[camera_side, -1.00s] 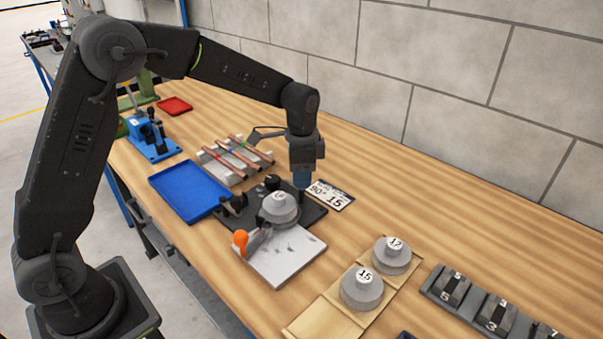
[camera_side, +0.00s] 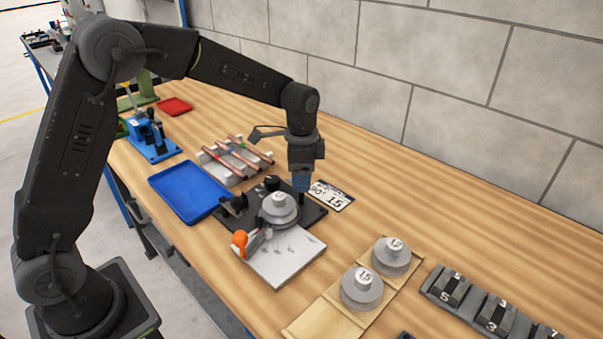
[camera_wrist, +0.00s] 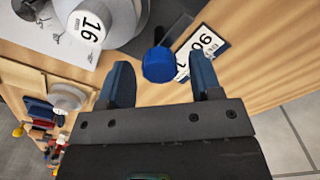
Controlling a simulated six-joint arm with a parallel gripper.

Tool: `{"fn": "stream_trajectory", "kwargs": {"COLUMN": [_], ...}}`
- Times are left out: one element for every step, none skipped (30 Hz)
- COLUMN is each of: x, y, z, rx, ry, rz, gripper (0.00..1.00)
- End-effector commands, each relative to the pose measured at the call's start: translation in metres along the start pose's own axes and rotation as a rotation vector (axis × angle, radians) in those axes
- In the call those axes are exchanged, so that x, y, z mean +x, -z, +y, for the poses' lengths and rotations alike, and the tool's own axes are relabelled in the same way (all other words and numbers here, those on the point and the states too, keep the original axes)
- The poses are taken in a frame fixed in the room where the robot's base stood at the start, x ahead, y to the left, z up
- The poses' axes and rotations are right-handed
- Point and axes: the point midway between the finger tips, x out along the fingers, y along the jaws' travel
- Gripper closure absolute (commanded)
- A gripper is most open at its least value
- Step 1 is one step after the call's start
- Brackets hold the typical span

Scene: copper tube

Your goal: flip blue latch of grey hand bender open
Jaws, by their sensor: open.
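The grey hand bender (camera_side: 277,208) stands on a dark plate on the bench, with a round grey former marked 16 (camera_wrist: 88,27) and an orange-ended handle (camera_side: 240,238). The blue latch (camera_wrist: 158,64) shows in the wrist view as a round blue knob between my fingers; in the side view my gripper hides it. My gripper (camera_wrist: 160,84) is open, pointing down at the bender's back right. Its two blue-grey fingers lie either side of the knob with gaps showing; I cannot tell any contact.
A card reading 90° 15 (camera_side: 331,196) lies right of the bender. A blue tray (camera_side: 188,192) and a rack of copper tubes (camera_side: 237,158) are to the left. Loose grey formers (camera_side: 362,288) stand to the front right. The bench along the wall is clear.

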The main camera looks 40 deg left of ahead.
Motion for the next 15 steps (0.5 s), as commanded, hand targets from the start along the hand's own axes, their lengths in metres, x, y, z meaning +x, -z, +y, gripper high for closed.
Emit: {"fn": "stream_trajectory", "kwargs": {"x": [0.0, 0.001, 0.001, 0.001, 0.001, 0.0, -0.001, -0.003, -0.007, -0.01, -0.014, -0.021, -0.026, -0.033, -0.041], "y": [0.0, 0.0, 0.0, 0.0, 0.0, 0.0, 0.0, 0.0, 0.0, 0.0, 0.0, 0.0, 0.0, 0.0, 0.0], "z": [0.0, 0.0, 0.0, 0.0, 0.0, 0.0, 0.0, 0.0, 0.0, 0.0, 0.0, 0.0, 0.0, 0.0, -0.001], "rx": [0.0, 0.0, -0.001, -0.001, -0.001, -0.001, -0.001, -0.001, -0.001, -0.001, -0.001, -0.001, -0.001, -0.001, -0.001], "ry": [-0.001, -0.001, -0.001, -0.001, -0.001, -0.001, -0.001, -0.001, 0.0, 0.001, 0.001, 0.001, 0.002, 0.003, 0.002], "rz": [-0.001, -0.001, -0.001, -0.002, -0.002, -0.002, -0.001, -0.001, 0.0, 0.001, 0.0, 0.001, 0.002, 0.002, 0.002], "gripper": [0.42, 0.42, 0.42, 0.42, 0.42, 0.42, 0.42, 0.42, 0.42, 0.42, 0.42, 0.42, 0.42, 0.42, 0.42]}}
